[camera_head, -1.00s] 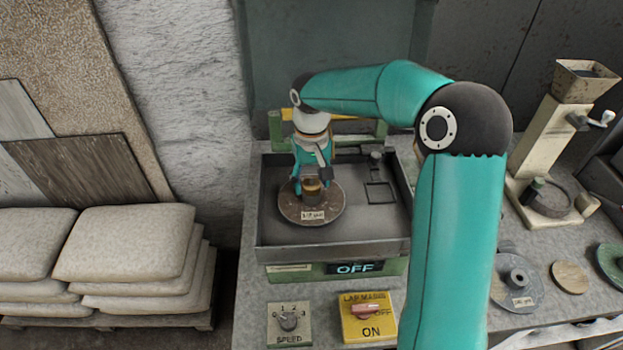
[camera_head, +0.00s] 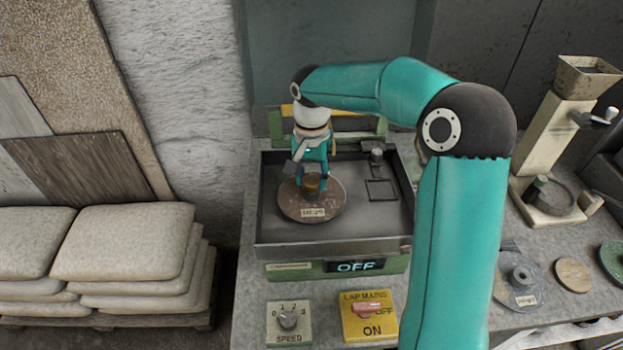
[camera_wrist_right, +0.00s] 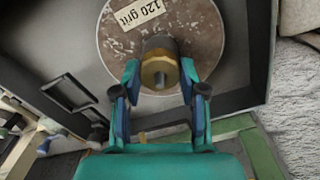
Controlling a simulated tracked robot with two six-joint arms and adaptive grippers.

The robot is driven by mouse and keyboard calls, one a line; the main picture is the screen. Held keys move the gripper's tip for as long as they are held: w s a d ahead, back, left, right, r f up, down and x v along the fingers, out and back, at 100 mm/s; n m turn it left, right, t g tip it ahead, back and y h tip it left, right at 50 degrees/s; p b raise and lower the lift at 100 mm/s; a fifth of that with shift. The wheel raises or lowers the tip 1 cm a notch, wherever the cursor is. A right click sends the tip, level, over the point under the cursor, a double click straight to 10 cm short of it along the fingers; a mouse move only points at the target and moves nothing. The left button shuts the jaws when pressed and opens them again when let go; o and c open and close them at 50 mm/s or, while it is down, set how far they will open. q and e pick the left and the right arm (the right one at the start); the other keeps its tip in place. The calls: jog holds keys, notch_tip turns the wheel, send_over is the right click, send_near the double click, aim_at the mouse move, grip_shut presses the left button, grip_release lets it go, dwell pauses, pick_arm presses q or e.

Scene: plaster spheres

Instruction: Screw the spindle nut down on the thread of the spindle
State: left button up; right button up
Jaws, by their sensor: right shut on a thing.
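The spindle nut (camera_wrist_right: 156,68), brass-coloured, sits around the spindle (camera_wrist_right: 160,80), whose grey end shows in its middle in the right wrist view. Both stand at the centre of a brown lap disc (camera_wrist_right: 206,28) labelled 120 grit. In the head view the nut (camera_head: 311,181) is small and partly covered by my fingers. My right gripper (camera_wrist_right: 160,78) points down from above, its two fingers shut on the nut from either side. The thread under the nut is hidden. My left gripper is not in view.
The disc lies in a dark rectangular tray (camera_head: 375,222) with raised walls. In front are a speed knob box (camera_head: 289,322) and a yellow mains switch box (camera_head: 368,318). The machine's display (camera_head: 357,266) reads OFF. Another disc (camera_head: 518,280) and a hopper mill (camera_head: 560,120) stand at right.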

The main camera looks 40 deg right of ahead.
jog(key=m, duration=0.4)
jog(key=shift+m+b, duration=0.35)
jog(key=shift+m, duration=0.05)
jog(key=m, duration=0.4)
jog(key=shift+m, duration=0.4)
jog(key=o, duration=1.3)
jog(key=shift+c, duration=1.2)
